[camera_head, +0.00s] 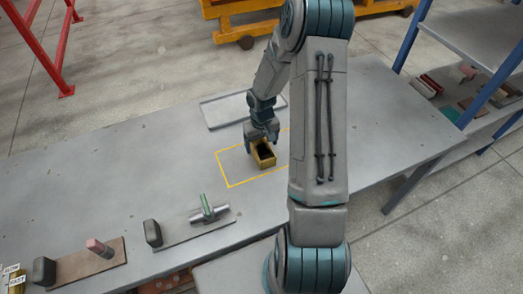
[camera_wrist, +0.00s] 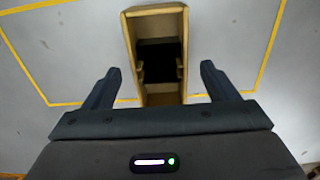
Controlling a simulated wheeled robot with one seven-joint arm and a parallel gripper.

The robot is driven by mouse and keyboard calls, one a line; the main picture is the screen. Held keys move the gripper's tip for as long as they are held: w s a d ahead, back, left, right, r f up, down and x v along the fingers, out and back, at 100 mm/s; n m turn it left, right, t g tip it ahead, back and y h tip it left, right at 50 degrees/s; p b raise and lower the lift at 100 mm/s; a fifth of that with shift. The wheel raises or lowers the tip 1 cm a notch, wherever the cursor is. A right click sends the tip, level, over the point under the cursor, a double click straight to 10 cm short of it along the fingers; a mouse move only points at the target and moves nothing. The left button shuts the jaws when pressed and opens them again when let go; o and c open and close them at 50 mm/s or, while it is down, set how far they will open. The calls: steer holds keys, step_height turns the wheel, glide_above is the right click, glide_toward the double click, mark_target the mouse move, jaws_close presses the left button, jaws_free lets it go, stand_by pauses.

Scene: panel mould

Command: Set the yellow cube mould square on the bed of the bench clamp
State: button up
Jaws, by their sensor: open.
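The yellow cube mould (camera_head: 265,161) is an open-topped box with a dark inside. It rests on the bench within a yellow outlined rectangle. It also shows in the wrist view (camera_wrist: 158,24). My gripper (camera_head: 262,140) is just above the mould. In the wrist view my gripper (camera_wrist: 160,67) is open, a finger on each side of the mould's near part, with gaps on both sides. A grey base plate (camera_head: 190,229) with a black block, a silver cylinder and a green handle lies front left; it looks like the bench clamp, and its bed is bare.
A second, brown plate (camera_head: 75,266) with a black block and a pink-topped cylinder lies further left. A shallow grey tray (camera_head: 222,110) is behind the mould. A blue-posted shelf (camera_head: 470,40) stands at the right. The bench between mould and plates is clear.

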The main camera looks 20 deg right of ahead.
steer(key=shift+f, duration=0.25)
steer(key=c, duration=1.4)
steer(key=shift+o, duration=0.2)
steer(key=shift+r, duration=0.1)
